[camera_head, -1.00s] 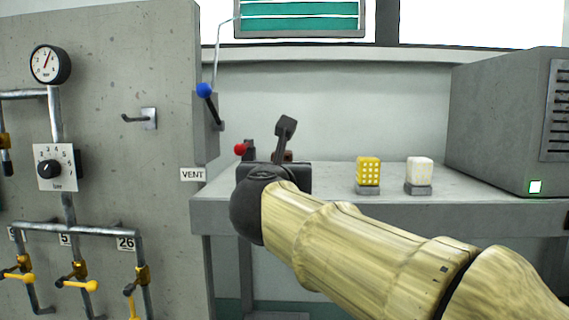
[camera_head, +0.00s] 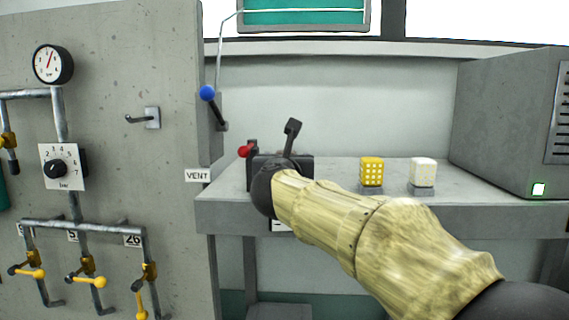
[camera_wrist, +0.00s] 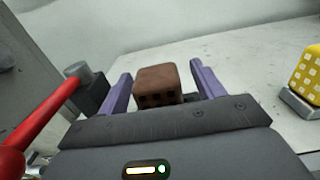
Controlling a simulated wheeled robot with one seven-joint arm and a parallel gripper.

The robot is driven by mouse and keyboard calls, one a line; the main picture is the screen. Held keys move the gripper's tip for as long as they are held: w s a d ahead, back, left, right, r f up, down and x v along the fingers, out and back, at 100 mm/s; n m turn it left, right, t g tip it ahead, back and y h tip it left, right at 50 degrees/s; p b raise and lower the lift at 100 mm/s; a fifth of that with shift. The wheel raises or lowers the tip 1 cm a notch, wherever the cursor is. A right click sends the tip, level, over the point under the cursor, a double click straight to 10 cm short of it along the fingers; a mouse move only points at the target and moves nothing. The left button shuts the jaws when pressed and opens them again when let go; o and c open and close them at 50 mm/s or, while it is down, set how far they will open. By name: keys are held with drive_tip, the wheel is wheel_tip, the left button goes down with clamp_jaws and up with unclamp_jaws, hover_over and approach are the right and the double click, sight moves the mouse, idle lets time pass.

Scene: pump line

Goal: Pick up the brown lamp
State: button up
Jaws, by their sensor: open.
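The brown lamp (camera_wrist: 157,84) is a small block with dark square holes low on its front. In the wrist view it stands between the two purple fingers of my gripper (camera_wrist: 159,82), with gaps showing on both sides. The fingers are open and apart from it. Its base is hidden behind the gripper body. In the head view my gripper (camera_head: 281,166) is at the left end of the grey bench, and my own arm and gripper hide nearly all of the lamp.
A yellow lamp (camera_head: 371,172) and a white lamp (camera_head: 422,172) stand on the bench (camera_head: 480,212) to the right. A red-knobbed lever (camera_wrist: 45,108) is close on the gripper's left. A blue-knobbed lever (camera_head: 208,94) is on the wall. A grey cabinet (camera_head: 500,120) stands at right.

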drive_tip(key=shift+w+a, duration=0.1)
drive_tip(key=shift+w, duration=0.6)
drive_tip(key=shift+s, duration=0.3)
drive_tip(key=shift+w+d, duration=0.2)
drive_tip(key=shift+w, duration=0.05)
drive_tip(key=shift+s, duration=0.15)
drive_tip(key=shift+c, duration=0.2)
drive_tip(key=shift+s, duration=0.1)
drive_tip(key=c, duration=0.4)
drive_tip(key=shift+a, duration=0.1)
drive_tip(key=c, duration=0.7)
